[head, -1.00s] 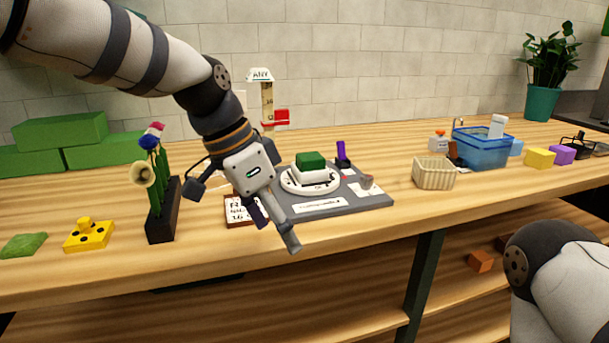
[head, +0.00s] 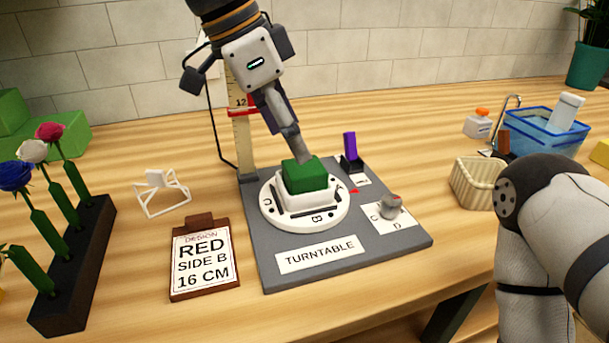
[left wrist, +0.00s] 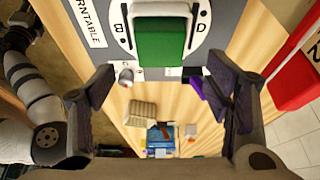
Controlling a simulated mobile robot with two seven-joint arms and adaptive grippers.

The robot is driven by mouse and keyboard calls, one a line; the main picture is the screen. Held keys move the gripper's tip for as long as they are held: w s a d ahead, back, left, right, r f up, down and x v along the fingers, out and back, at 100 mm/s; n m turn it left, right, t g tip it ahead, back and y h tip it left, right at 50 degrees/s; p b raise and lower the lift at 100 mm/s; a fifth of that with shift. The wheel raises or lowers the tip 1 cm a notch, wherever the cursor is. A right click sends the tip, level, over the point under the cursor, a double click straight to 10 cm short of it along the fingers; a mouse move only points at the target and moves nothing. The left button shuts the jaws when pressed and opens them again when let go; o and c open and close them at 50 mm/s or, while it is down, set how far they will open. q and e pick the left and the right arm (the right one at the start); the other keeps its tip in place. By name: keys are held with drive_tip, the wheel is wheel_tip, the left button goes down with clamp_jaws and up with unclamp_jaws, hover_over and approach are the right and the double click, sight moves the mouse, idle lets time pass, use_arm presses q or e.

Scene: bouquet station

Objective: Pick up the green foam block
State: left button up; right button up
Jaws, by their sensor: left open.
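A green foam block (head: 304,173) sits in a white holder (head: 309,201) on the round white turntable disc (head: 270,211). The block also shows at the top middle of the left wrist view (left wrist: 160,42). My left gripper (head: 291,140) points down just above and behind the block in the head view. In the left wrist view its two fingers (left wrist: 160,92) are wide apart with nothing between them, and the block lies beyond their tips. Whether a finger touches the block cannot be told. My right gripper is out of view; only its arm shows at the right.
A height gauge (head: 243,140) with a red slider stands behind the turntable base (head: 385,245). A purple piece (head: 349,146) and a grey knob (head: 390,205) are close by. The flower rack (head: 75,275), design clipboard (head: 204,262), white stand (head: 160,190) and cream basket (head: 473,183) stand around it.

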sight(304, 166)
use_arm(q)
drive_tip(key=x, duration=0.4)
drive_tip(key=shift+s+f, duration=0.1)
drive_tip(key=shift+f, duration=0.25)
drive_tip(key=shift+d+f, duration=0.15)
drive_tip(key=shift+f, duration=0.3)
drive_tip(key=c, duration=1.3)
drive_tip(key=shift+c, duration=0.2)
drive_tip(key=shift+r, duration=0.1)
